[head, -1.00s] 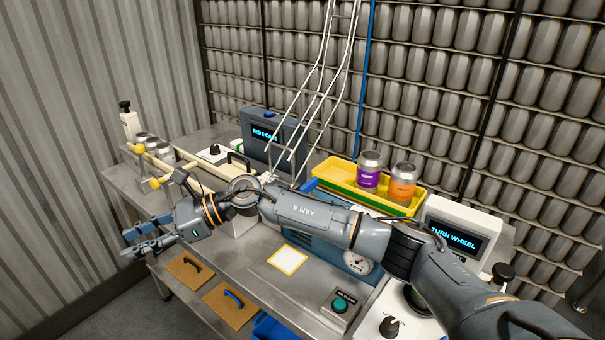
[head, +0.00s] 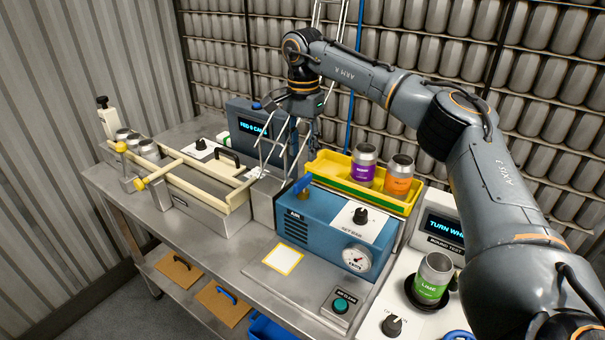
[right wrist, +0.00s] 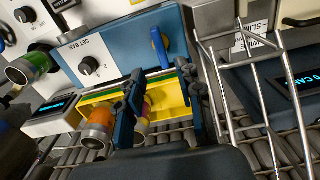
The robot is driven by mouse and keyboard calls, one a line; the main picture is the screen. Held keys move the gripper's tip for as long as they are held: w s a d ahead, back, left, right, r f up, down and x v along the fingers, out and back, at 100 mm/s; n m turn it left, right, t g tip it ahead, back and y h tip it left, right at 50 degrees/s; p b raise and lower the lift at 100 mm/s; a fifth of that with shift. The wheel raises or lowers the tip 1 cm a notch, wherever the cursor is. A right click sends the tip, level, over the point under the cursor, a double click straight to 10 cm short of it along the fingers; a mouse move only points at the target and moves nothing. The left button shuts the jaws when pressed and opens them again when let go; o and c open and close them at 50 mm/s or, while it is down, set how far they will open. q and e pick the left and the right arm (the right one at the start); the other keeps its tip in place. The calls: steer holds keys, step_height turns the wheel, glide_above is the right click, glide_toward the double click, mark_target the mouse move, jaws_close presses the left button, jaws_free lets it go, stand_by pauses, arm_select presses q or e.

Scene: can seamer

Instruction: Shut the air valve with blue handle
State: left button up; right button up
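The blue-handled air valve (head: 301,186) sits at the top left of the blue AIR unit (head: 308,224). Its blue handle (right wrist: 160,50) also shows in the right wrist view, on the blue unit beside the white SET BAR panel. My right gripper (right wrist: 160,76) has its two fingers spread apart with nothing between them. In the right wrist view the handle lies just beyond the gap between the fingertips, apart from them. In the head view the right gripper (head: 292,103) is raised behind and above the AIR unit, partly hidden by its wrist. My left gripper is not in view.
A wire can chute (head: 262,160) stands left of the AIR unit. A yellow tray (head: 330,168) with a purple can (head: 363,165) and an orange can (head: 398,176) is behind it. A green LIME can (head: 432,278) stands at right. The bench front is clear around the yellow-edged pad (head: 283,259).

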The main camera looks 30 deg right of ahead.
mark_target(303, 178)
step_height(303, 178, down, 8)
steer(key=shift+f+p, duration=0.2)
steer(key=shift+p, duration=0.5)
jaws_close()
